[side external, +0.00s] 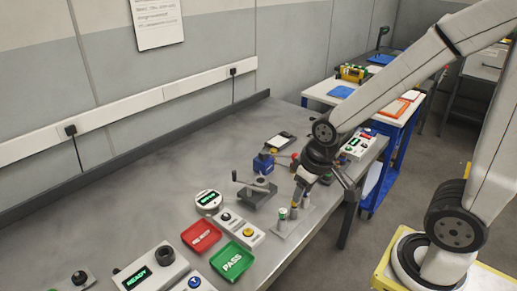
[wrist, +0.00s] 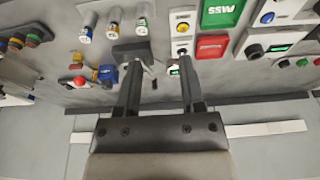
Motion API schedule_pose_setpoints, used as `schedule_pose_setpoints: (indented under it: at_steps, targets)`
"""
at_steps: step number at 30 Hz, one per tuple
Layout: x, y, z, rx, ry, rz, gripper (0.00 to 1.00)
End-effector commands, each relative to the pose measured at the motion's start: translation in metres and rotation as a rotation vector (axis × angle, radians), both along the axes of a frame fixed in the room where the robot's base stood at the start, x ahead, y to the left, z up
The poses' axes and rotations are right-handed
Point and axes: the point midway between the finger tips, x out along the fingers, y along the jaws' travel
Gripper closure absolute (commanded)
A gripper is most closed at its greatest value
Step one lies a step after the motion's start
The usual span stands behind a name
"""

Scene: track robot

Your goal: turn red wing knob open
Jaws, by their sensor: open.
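A small red knob (side external: 294,156) shows beside a blue block (side external: 263,163) on the grey bench; it looks like the red wing knob, but its wings are too small to make out. In the wrist view the red knob (wrist: 79,81) lies left of the blue block (wrist: 107,75), outside my fingers. My gripper (side external: 298,194) is above the bench, near the small upright cylinders. In the wrist view my gripper (wrist: 160,62) is open, its two fingers apart with nothing held between them.
A grey clamp with a lever (side external: 255,192) stands near the blue block. Upright cylinders (side external: 283,213) stand near the front edge. A red tray (side external: 200,236), a green tray (side external: 233,262) and control boxes (side external: 152,268) lie to the left. The bench is clear toward the wall.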

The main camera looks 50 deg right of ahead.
Motion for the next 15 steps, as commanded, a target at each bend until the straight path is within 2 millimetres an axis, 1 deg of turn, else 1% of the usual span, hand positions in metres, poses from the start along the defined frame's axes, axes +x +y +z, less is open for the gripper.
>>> schedule_pose_setpoints:
  at_steps: [1,11,15]
  targets:
    - [0.000,0.000,0.007,0.000,-0.005,0.000,0.50]
    - [0.000,0.000,0.031,0.000,-0.003,0.000,0.50]
    - [0.011,-0.005,0.032,0.007,0.008,-0.049,0.50]
